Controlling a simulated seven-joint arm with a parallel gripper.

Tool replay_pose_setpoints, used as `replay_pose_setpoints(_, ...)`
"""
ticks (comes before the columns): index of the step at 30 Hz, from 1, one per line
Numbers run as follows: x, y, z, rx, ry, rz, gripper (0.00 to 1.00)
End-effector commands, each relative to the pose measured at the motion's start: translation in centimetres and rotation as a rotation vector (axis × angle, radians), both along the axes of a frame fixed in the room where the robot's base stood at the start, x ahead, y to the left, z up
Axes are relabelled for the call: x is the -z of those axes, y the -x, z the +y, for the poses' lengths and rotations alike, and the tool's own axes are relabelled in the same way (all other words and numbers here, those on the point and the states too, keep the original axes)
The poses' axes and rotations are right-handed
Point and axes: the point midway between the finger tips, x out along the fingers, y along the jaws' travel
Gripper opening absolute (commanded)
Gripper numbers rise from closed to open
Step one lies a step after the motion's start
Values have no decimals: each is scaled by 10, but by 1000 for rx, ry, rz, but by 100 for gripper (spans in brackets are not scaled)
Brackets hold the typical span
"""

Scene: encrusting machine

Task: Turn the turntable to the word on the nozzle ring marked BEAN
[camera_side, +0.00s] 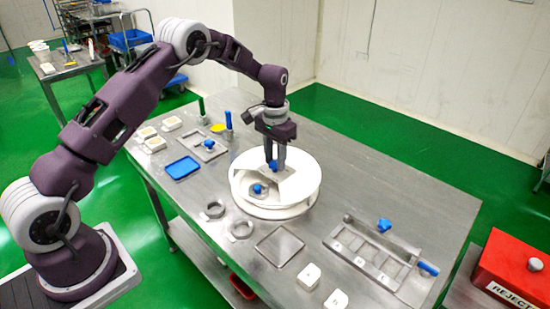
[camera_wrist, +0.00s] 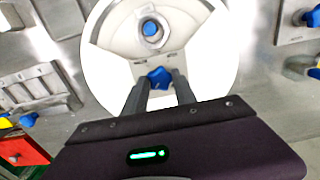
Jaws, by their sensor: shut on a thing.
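The white round turntable (camera_side: 298,207) stands on the steel table, and it fills the middle of the wrist view (camera_wrist: 108,75). It carries a metal plate with a blue star knob (camera_wrist: 158,77) near its edge. My gripper (camera_side: 273,166) reaches down over the turntable, with its fingers (camera_wrist: 158,84) closed on both sides of the star knob. A metal nozzle piece with a blue centre (camera_wrist: 150,28) sits on the turntable; this blue part also shows in the side view (camera_side: 258,189). No word such as BEAN is legible on the turntable.
A flat square frame (camera_side: 279,246) and white blocks (camera_side: 308,276) are in front. A long metal fixture with blue knobs (camera_side: 372,252) lies to the right. A blue tray (camera_side: 182,168) is at left, a red REJECT bin (camera_side: 512,262) at far right.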

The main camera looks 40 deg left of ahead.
Motion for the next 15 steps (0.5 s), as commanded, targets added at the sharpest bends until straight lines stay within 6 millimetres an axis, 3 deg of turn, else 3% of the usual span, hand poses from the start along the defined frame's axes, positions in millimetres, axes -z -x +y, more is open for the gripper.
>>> replay_pose_setpoints(15, -1, -1, 1, 93, -1, -3, 0)
